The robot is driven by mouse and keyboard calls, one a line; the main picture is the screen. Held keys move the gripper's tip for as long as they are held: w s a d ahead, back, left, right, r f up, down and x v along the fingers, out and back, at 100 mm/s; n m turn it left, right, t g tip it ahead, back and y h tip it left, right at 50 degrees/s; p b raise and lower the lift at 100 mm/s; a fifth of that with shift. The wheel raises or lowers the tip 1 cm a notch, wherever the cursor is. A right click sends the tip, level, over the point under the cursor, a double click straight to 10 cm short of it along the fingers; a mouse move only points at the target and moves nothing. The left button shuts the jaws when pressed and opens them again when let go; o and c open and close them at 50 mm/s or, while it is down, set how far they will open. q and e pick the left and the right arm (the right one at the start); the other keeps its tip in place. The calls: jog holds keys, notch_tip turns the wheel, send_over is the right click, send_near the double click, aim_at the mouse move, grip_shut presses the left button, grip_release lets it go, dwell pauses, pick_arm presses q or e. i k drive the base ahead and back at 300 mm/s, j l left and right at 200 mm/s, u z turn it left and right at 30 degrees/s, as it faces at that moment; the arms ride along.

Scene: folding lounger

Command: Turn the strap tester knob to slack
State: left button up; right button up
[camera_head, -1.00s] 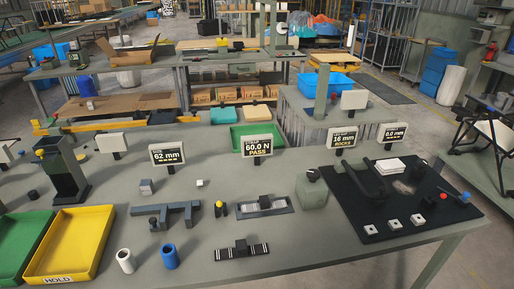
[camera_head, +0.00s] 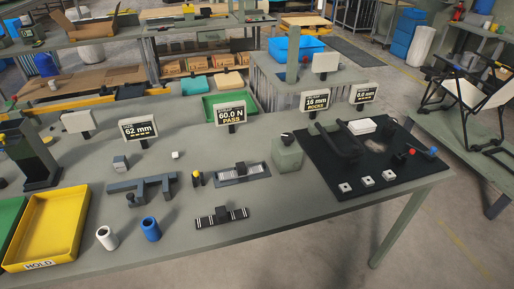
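The strap tester is a grey-green block (camera_head: 287,157) right of the table's middle, with a dark round knob (camera_head: 288,138) on top. A small light mark shows on the knob, but its setting is too small to read. Left of the block, a strap fixture (camera_head: 243,173) with a pale strip lies on the table. Behind it, a display (camera_head: 230,115) reads 60.0 N PASS. Neither of my grippers is in view, and nothing touches the knob.
A black mat (camera_head: 327,172) right of the block holds dark frame parts and several white square pieces. A striped strap (camera_head: 222,217) lies in front. Left are a yellow HOLD tray (camera_head: 48,229), a blue cup (camera_head: 150,229) and a white cup (camera_head: 107,238). Bare tabletop surrounds the block's front.

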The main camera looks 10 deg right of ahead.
aim_at(288, 139)
jog(key=l+z, duration=0.4)
jog(key=i+l+z, duration=0.1)
jog(key=l+z, duration=0.3)
jog(key=l, duration=0.1)
